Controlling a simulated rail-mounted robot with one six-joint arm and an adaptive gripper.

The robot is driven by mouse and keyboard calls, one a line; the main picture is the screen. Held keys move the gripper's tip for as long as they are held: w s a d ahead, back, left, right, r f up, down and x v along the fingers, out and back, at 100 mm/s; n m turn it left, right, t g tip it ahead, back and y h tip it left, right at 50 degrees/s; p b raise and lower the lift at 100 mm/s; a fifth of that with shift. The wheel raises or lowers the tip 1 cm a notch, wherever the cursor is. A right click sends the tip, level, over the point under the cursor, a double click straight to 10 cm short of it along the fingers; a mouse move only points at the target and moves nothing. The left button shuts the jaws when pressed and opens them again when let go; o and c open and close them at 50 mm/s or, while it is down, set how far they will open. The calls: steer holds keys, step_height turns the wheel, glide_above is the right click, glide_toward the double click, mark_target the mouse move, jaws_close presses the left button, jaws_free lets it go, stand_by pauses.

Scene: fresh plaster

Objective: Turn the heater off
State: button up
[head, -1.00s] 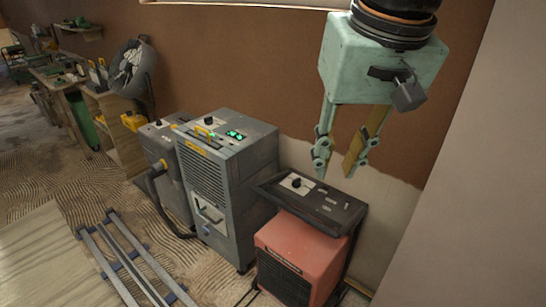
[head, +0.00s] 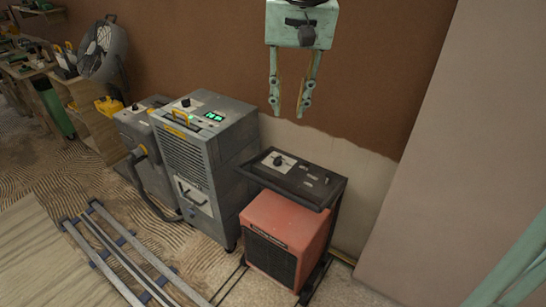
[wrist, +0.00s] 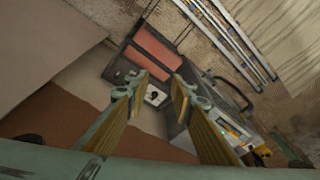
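The heater (head: 283,232) is a red-orange box with a dark grille in a black frame, standing on the floor by the wall. Its black top panel (head: 305,180) carries a white plate with a dark round knob (head: 278,161). In the wrist view the heater (wrist: 157,50) lies beyond my fingers, and its knob (wrist: 154,95) shows between the fingertips. My gripper (head: 288,114) hangs above the panel, fingers pointing down, open and empty, apart from the knob. The knob's exact setting is too small to read.
A grey dehumidifier (head: 207,160) with a lit green display stands just left of the heater, with another grey machine and hose beyond it. A metal frame (head: 120,255) lies on the floor at left. A pale wall (head: 440,150) stands at right.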

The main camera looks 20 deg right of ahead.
steer(key=w+d+f+m+p, duration=0.15)
steer(key=w+f, duration=0.25)
steer(key=w, duration=0.6)
steer(key=m+g+p, duration=0.2)
steer(key=m+p, duration=0.1)
steer(key=m, duration=0.2)
glide_above(277, 158)
step_height(277, 158, down, 25)
steer(key=shift+s+a+f, duration=0.1)
steer(key=shift+f, duration=0.1)
steer(key=shift+f+b, duration=0.9)
steer(key=shift+f, duration=5.8)
jaws_close()
